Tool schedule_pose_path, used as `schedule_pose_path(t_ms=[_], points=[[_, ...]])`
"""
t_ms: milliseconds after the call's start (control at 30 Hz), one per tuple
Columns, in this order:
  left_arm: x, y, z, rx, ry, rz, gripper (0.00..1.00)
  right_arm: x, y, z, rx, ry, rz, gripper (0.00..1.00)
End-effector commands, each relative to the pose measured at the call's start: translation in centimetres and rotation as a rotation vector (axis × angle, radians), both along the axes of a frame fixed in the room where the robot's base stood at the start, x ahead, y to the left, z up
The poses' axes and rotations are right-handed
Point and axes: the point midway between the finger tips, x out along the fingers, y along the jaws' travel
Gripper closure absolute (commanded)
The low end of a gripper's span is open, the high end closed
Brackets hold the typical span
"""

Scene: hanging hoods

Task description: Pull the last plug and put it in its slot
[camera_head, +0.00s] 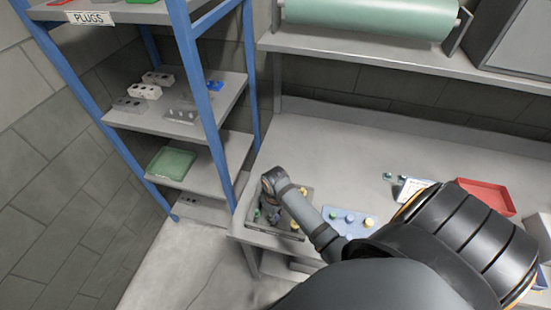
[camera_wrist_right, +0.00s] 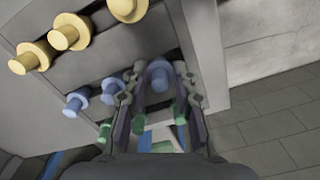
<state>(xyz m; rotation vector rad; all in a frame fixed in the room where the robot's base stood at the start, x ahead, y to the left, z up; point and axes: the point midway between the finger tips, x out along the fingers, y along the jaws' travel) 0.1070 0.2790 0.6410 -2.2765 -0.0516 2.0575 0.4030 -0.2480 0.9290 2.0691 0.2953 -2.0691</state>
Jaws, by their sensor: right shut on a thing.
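My right gripper (camera_wrist_right: 160,95) has its two fingers on either side of a blue plug (camera_wrist_right: 159,74) and is shut on it. That plug is at the right end of a row of blue plugs in a dark grey tray (camera_wrist_right: 95,50). Other blue plugs (camera_wrist_right: 76,103) are to its left, and yellow plugs (camera_wrist_right: 32,57) stand in the row above. Green plugs (camera_wrist_right: 105,131) show partly behind the fingers. In the head view the tray (camera_head: 307,208) lies at the bench's left end, with my right gripper (camera_head: 270,212) over its left part. My left gripper is out of view.
A blue board (camera_head: 336,213) with several plugs lies right of the tray. A red tray (camera_head: 485,196) and a white card (camera_head: 415,187) are farther right. A blue-posted shelf labelled PLUGS (camera_head: 90,18) stands left, close to the bench. The bench's back middle is clear.

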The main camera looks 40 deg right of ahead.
Motion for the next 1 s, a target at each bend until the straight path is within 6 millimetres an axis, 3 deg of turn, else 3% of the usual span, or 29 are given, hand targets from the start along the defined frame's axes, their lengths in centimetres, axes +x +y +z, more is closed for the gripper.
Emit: schedule_pose_path(t_ms=[733,767,800,933,1000], points=[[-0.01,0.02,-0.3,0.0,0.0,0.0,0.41,0.01,0.02,-0.79,0.0,-0.001,0.0,0.9],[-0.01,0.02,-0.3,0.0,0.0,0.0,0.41,0.01,0.02,-0.79,0.0,-0.001,0.0,0.69],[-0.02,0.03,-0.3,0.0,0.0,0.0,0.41,0.01,0.03,-0.79,0.001,-0.001,0.0,0.63],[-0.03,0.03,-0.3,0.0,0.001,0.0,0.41,0.0,0.02,-0.79,0.0,0.0,0.0,0.46],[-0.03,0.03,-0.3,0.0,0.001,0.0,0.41,0.0,0.02,-0.79,0.0,0.0,0.0,0.46]])
